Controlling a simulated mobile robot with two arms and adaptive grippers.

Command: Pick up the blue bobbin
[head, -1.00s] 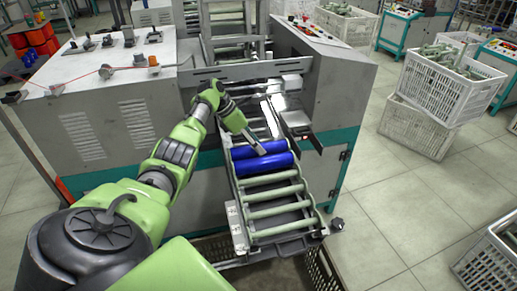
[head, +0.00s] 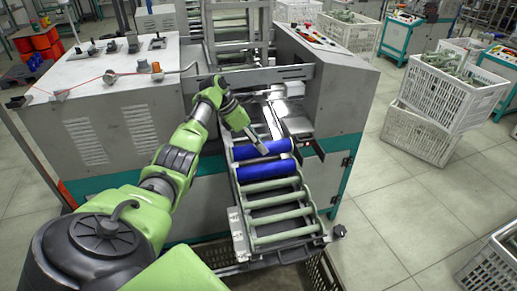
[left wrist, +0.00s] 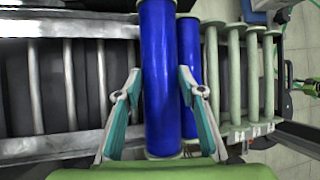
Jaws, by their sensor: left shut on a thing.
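Two blue bobbins lie crosswise at the upper part of the sloping rack. My left gripper (head: 262,147) reaches in from the left and is shut on the upper blue bobbin (head: 280,146). In the left wrist view this held bobbin (left wrist: 158,75) stands between the two teal-and-grey fingers (left wrist: 158,100) and looks larger and nearer than the other. The lower blue bobbin (head: 268,171) lies just below it on the rack, partly hidden behind the held one in the left wrist view (left wrist: 189,65). A narrow gap shows between them.
Several pale green bobbins (head: 279,215) fill the lower rack. Grey machine housings (head: 335,95) flank it, and a metal crossbar (head: 250,78) spans above. White crates (head: 445,90) stand on the floor at the right, where open floor shows.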

